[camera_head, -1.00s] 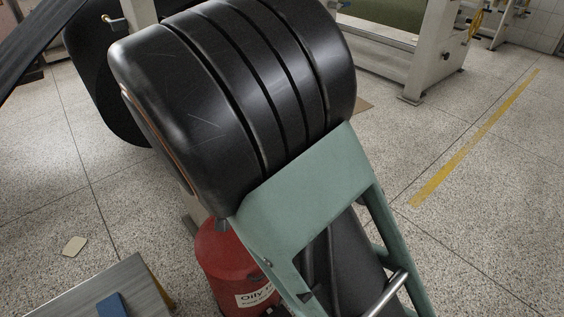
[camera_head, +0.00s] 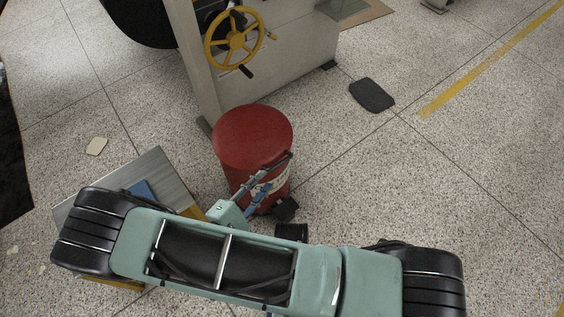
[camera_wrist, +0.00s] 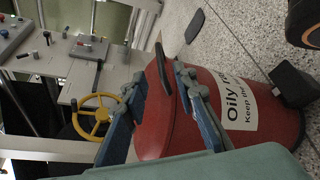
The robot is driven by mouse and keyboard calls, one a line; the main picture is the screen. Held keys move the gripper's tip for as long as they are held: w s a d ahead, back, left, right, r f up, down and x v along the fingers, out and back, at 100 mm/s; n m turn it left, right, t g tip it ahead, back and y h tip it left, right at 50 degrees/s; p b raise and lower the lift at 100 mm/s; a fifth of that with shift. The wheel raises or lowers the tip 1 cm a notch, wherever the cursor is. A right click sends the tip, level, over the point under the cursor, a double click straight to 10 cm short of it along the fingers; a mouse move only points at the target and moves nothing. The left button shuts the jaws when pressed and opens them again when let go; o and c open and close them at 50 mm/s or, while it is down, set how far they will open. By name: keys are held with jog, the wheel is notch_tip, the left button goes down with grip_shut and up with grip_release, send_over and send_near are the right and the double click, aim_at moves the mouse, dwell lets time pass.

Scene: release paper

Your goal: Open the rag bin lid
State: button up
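The rag bin (camera_head: 235,168) is a red round can standing upright on the floor in the middle of the head view. Its flat red lid (camera_head: 252,132) is down on top. In the wrist view the bin (camera_wrist: 255,135) lies sideways in the picture, with a white "Oily" label. A black pedal block (camera_head: 286,208) sits at its foot, also in the wrist view (camera_wrist: 296,84). My gripper (camera_head: 276,170) is at the bin's near side, by the label and below the lid rim. In the wrist view my gripper (camera_wrist: 158,68) has its fingers apart. I cannot tell whether it touches the bin.
A grey machine with a yellow handwheel (camera_head: 233,40) stands behind the bin. A metal-topped stand (camera_head: 160,168) with a blue item on it is left of the bin, close to my arm. A dark flat pad (camera_head: 372,95) lies on the floor. Floor on the right is open.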

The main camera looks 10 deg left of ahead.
aim_at(278, 166)
jog(key=b+x, duration=0.2)
jog(key=x, duration=0.8)
jog(key=shift+w+d+f, duration=0.1)
jog(key=shift+w+d, duration=0.05)
jog(key=shift+c, duration=0.3)
grip_shut()
